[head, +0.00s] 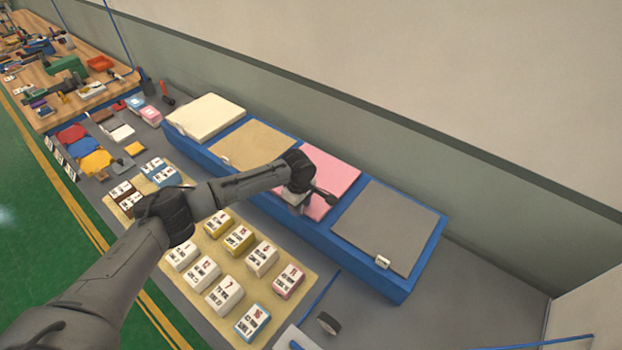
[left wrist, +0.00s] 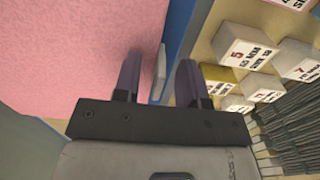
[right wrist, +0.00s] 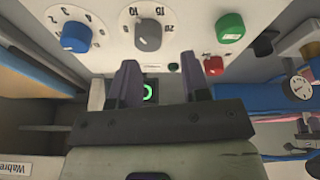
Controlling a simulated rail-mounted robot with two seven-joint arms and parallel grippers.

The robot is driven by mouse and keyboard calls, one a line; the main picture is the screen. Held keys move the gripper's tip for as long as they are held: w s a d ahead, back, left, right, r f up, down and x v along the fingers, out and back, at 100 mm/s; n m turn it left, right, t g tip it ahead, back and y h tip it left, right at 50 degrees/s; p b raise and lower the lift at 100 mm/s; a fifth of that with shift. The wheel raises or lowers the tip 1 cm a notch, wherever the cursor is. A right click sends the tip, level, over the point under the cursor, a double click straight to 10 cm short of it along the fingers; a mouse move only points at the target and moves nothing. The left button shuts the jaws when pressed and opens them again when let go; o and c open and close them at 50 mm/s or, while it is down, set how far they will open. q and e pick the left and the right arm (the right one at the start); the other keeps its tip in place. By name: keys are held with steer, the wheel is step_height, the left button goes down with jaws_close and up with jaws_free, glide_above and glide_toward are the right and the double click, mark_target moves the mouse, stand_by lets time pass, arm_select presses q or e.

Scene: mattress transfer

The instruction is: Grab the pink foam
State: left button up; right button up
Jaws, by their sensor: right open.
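The pink foam (head: 335,170) is a flat square slab on the blue bench, third from the left, between the tan and grey slabs. My left gripper (head: 300,207) is at its front edge, and the arm hides part of the slab. In the left wrist view the pink foam (left wrist: 60,60) fills the upper left. The left gripper's fingers (left wrist: 159,78) are apart, with a pale tab (left wrist: 160,68) at the foam's edge between them in the picture; contact cannot be told. My right gripper (right wrist: 162,80) is open and empty before a panel of knobs, outside the head view.
The blue bench (head: 400,287) also holds a cream slab (head: 205,115), a tan slab (head: 252,145) and a grey slab (head: 388,228). Several numbered boxes stand on a beige mat (head: 200,235) in front. A wall (head: 400,135) runs behind. A white control panel (right wrist: 175,60) faces the right gripper.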

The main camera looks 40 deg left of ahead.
arm_select(q)
steer(key=shift+c, duration=0.3)
jaws_close()
